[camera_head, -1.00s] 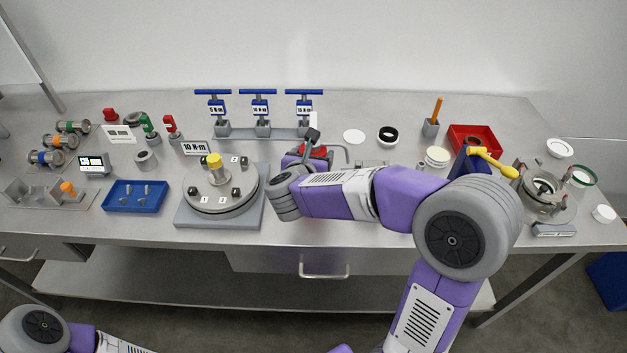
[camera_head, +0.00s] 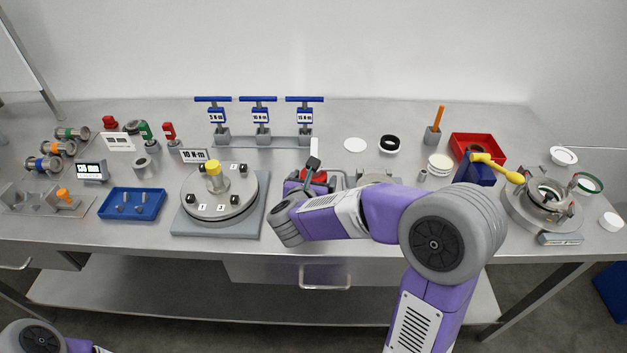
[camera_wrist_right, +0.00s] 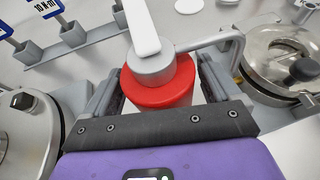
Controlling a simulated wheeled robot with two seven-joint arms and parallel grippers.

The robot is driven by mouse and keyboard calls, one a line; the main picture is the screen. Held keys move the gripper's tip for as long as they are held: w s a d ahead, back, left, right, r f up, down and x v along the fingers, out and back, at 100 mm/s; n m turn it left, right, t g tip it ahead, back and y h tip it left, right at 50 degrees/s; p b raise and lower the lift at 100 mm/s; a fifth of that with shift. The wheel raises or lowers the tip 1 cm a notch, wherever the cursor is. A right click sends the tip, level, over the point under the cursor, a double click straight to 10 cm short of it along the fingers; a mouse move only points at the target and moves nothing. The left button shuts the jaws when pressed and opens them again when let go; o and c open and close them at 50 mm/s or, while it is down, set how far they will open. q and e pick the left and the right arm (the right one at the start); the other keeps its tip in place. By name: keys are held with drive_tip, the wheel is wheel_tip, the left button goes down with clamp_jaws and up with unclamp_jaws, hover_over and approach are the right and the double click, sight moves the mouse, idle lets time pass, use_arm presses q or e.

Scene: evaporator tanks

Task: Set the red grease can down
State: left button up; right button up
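The red grease can (camera_wrist_right: 158,92) has a red top with a grey cap and side pipe and a white lever. In the right wrist view it sits between the two fingers of my right gripper (camera_wrist_right: 162,86), which look closed on its sides. In the head view the can (camera_head: 315,177) shows partly behind my right wrist, and the gripper (camera_head: 318,182) is mostly hidden. The can looks upright, low over the middle of the bench. I cannot tell whether its base touches the bench. My left gripper is out of view.
A round bolted plate (camera_head: 218,208) on a grey base stands left of the can. A blue-handled tool rack (camera_head: 262,141) is behind it. A lidded glass-topped vessel (camera_wrist_right: 285,60) is close on the right. A red tray (camera_head: 478,142) stands farther right.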

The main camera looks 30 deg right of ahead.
drive_tip(key=shift+o, duration=0.6)
drive_tip(key=shift+r, duration=0.2)
drive_tip(key=p+v, duration=0.2)
drive_tip(key=v, duration=1)
